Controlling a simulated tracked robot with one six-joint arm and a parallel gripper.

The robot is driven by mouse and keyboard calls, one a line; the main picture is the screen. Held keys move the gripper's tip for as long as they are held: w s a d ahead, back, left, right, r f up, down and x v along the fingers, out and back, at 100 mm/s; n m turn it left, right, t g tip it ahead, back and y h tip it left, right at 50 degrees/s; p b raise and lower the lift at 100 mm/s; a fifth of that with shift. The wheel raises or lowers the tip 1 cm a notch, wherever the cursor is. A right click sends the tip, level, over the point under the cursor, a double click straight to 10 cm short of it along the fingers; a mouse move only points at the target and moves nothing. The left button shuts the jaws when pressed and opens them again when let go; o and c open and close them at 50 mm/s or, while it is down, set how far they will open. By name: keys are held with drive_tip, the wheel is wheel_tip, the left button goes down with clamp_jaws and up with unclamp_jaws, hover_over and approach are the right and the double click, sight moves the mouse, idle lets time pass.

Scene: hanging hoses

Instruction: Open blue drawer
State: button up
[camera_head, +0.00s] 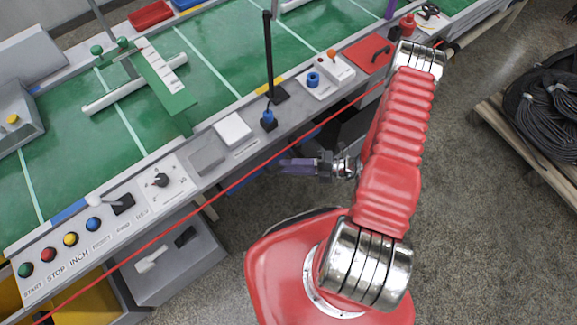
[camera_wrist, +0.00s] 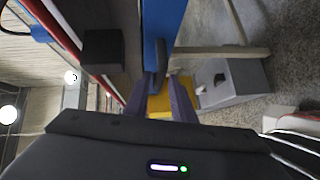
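The blue drawer (camera_wrist: 164,22) shows in the wrist view as a blue front panel with a dark handle (camera_wrist: 160,57). In the head view only slivers of blue (camera_head: 258,172) show below the workbench edge, behind my gripper (camera_head: 298,166). My gripper's two purple fingers (camera_wrist: 160,80) are apart in the wrist view, with the handle just ahead, roughly between the tips. I see nothing held. I cannot tell whether the fingertips touch the handle. The drawer's opening is hidden, so I cannot tell whether it is shut.
A green-topped workbench (camera_head: 115,120) runs diagonally, its front ledge carrying buttons and switches. A red cable (camera_head: 185,220) stretches along that edge. A grey box (camera_head: 172,262) with a white handle and a yellow container (camera_head: 88,302) sit below. Cable coils (camera_head: 550,105) lie right; grey floor is clear between.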

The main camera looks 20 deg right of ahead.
clamp_jaws()
